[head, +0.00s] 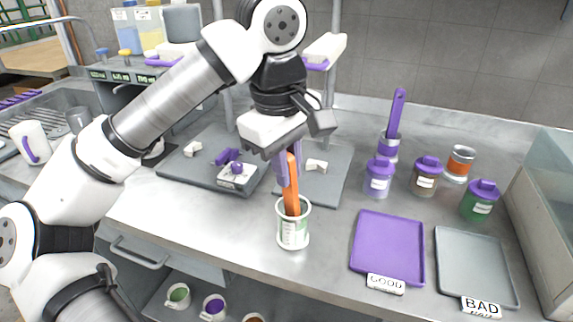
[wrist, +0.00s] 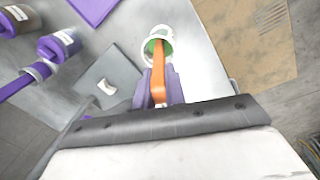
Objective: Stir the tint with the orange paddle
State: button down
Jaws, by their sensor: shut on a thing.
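My gripper (head: 287,165) has purple fingers, shut on the upper part of the orange paddle (head: 291,195). The beaker stands near the counter's front edge. In the wrist view the purple fingers (wrist: 158,90) grip the orange paddle (wrist: 158,72), which runs into the white-rimmed beaker (wrist: 166,36) with green inside. The paddle's lowest end is hidden in the beaker.
A purple GOOD tray (head: 390,248) and a grey BAD tray (head: 476,266) lie right of the beaker. Purple-lidded jars (head: 379,179) and a cup holding a purple-handled tool (head: 392,130) stand behind. Grey plates (head: 215,155) with small parts lie behind left. Counter left of the beaker is clear.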

jog(key=shift+a+r, duration=0.1)
jog(key=shift+a, duration=0.05)
notch_tip(320, 180, up, 8)
jog(key=p, duration=0.6)
jog(key=shift+s+a+p, duration=0.35)
jog(key=shift+p, duration=0.05)
jog(key=shift+r, duration=0.15)
dwell(0.4)
